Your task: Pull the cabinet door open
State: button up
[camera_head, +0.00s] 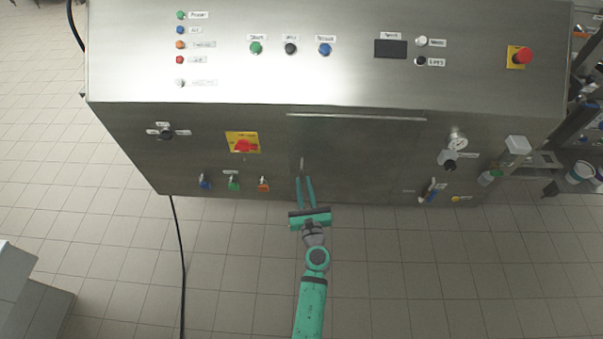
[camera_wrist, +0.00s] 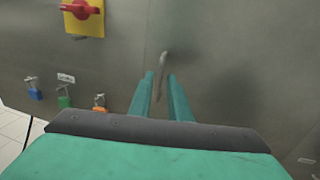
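The cabinet door (camera_head: 355,155) is a grey metal panel in the machine's front, and it looks shut. Its handle (camera_head: 302,164) is a small upright metal piece near the door's left edge. The handle also shows in the wrist view (camera_wrist: 161,75), just beyond and between my fingertips. My gripper (camera_head: 304,180) points at the door with its two green fingers apart. In the wrist view (camera_wrist: 160,76) the fingers stand on either side of the handle's lower part. I cannot tell whether they touch it.
A red and yellow rotary switch (camera_head: 243,144) sits left of the door, with several coloured padlocks (camera_head: 234,184) below it. A gauge and valve (camera_head: 456,140) are on the right. A black cable (camera_head: 179,250) hangs to the floor at left. The tiled floor (camera_head: 420,270) in front is clear.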

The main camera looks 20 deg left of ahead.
aim_at(302, 175)
jog(key=shift+x, duration=2.65)
jog(key=shift+c, duration=0.3)
grip_shut()
